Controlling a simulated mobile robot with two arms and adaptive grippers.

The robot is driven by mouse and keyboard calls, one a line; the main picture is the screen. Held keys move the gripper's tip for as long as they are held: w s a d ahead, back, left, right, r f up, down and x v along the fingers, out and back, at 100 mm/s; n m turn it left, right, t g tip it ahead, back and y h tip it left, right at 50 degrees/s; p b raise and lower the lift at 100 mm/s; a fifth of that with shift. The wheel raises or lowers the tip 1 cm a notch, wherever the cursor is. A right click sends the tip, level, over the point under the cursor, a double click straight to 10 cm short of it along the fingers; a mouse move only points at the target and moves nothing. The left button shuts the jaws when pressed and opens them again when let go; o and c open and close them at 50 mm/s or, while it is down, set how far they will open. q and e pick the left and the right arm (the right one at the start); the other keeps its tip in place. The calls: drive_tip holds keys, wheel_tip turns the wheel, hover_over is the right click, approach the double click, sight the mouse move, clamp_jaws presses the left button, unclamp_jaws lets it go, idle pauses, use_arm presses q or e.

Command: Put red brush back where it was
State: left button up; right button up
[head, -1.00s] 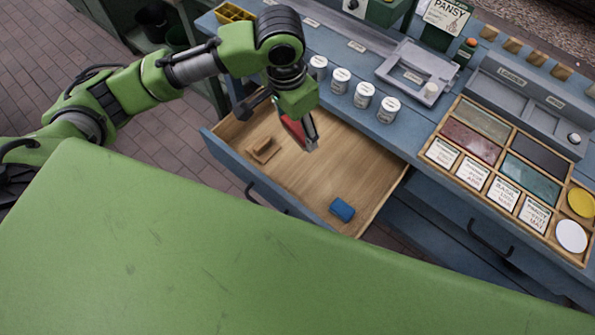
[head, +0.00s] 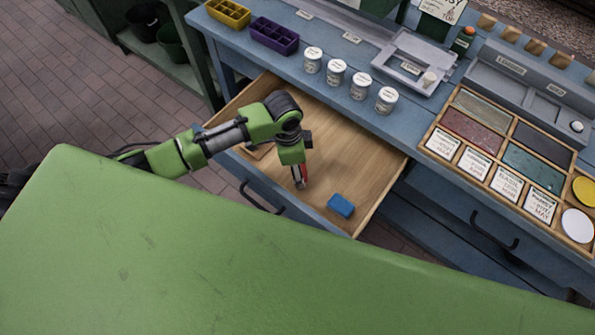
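My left gripper (head: 300,178) points down inside the open wooden drawer (head: 348,147). It is shut on the red brush (head: 304,172), of which only a narrow strip shows beside the fingers. The brush is low over the drawer floor; I cannot tell whether it touches. A blue block-like item (head: 341,205) lies on the drawer floor to the right, near the front. A brown wooden item (head: 260,151) lies at the left of the drawer, mostly hidden behind my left arm. My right gripper is not in view.
Several white jars (head: 336,72) stand on the blue counter behind the drawer. Yellow (head: 228,12) and purple (head: 273,36) trays are at its left. A compartmented wooden tray (head: 450,101) is at the right. The drawer's middle and right floor are clear around the blue item.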

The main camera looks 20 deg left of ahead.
use_arm(q)
drive_tip(key=shift+f, duration=1.7)
drive_tip(key=shift+f, duration=0.2)
drive_tip(key=o, duration=1.1)
drive_tip(key=shift+o, duration=0.2)
drive_tip(key=shift+r, duration=0.1)
wheel_tip(320, 180, up, 12)
drive_tip(key=a, duration=0.1)
drive_tip(key=shift+s+a, duration=0.2)
drive_tip(key=shift+s, duration=0.1)
drive_tip(key=shift+r, duration=0.15)
